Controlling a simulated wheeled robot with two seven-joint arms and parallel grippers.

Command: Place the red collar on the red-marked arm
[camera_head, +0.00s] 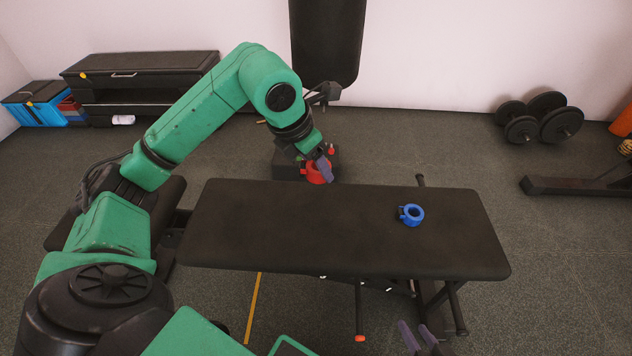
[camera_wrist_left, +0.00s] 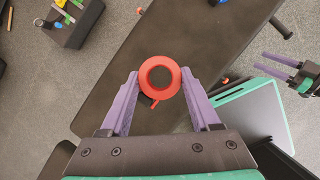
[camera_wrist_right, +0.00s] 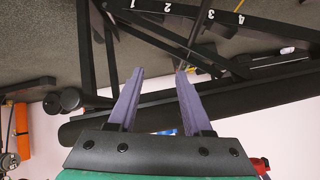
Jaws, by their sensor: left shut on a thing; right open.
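The red collar (camera_head: 314,174) is a ring held by my left gripper (camera_head: 324,166), above the far edge of the black bench. In the left wrist view the red collar (camera_wrist_left: 143,78) sits between the purple fingertips with its hole facing the camera. My right gripper (camera_head: 418,336) is open at the bottom of the head view, in front of the bench. Its spread fingers show empty in the right wrist view (camera_wrist_right: 158,74). A bar with an orange-red tip (camera_head: 359,338) sticks out below the bench's near side; I cannot tell whether it is the red-marked arm.
A blue collar (camera_head: 417,216) lies on the right half of the bench (camera_head: 290,235). The rest of the bench top is clear. A punching bag (camera_head: 327,40) hangs behind it. A numbered bar (camera_wrist_right: 200,25) and black frame tubes lie near my right gripper.

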